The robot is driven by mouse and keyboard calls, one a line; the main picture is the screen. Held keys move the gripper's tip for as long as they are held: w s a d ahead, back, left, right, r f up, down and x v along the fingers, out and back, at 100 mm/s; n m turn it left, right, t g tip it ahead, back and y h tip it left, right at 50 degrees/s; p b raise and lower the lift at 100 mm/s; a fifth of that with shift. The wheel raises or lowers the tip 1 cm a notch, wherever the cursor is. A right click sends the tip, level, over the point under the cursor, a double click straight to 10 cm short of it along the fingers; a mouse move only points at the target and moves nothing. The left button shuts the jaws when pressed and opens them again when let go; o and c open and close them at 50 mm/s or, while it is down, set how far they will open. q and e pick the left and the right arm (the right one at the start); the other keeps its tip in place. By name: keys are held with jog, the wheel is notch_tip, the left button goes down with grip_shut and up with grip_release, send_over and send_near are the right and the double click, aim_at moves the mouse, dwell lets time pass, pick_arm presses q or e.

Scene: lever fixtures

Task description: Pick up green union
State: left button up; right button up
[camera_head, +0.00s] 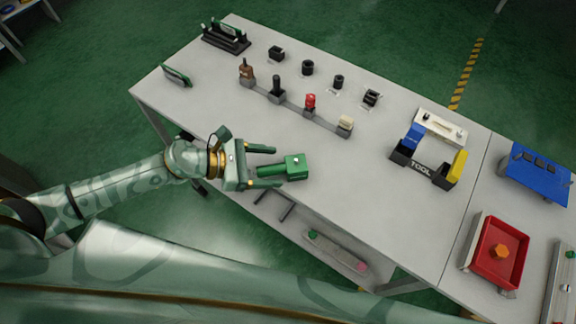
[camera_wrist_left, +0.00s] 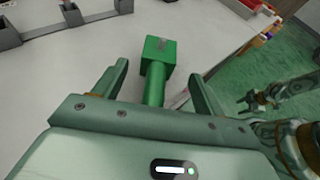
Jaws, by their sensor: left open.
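The green union (camera_head: 295,167) has a block-shaped head and a round stem, and it is near the front edge of the grey table. Its head points away from my left gripper (camera_head: 278,167). My left gripper is open, with one finger on each side of the stem. The left wrist view shows the green union (camera_wrist_left: 158,65) centred between the apart fingers of the left gripper (camera_wrist_left: 158,78), its stem running toward the palm. I cannot tell whether a finger touches it. My right gripper (camera_wrist_left: 258,99) appears small at the right of the left wrist view, its jaw state unclear.
Behind the union is a grey rail (camera_head: 325,125) with several fixtures, including a red one (camera_head: 310,101). A black tool holder (camera_head: 421,172) and a red tray (camera_head: 477,257) stand to the right. A green-and-black part (camera_head: 177,75) lies at the left edge. The table around the union is clear.

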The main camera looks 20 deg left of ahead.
aim_at(280, 166)
pick_arm(q)
jog(key=x, duration=0.3)
jog(key=shift+w, duration=0.1)
jog(key=c, duration=1.2)
jog(key=shift+r, duration=0.1)
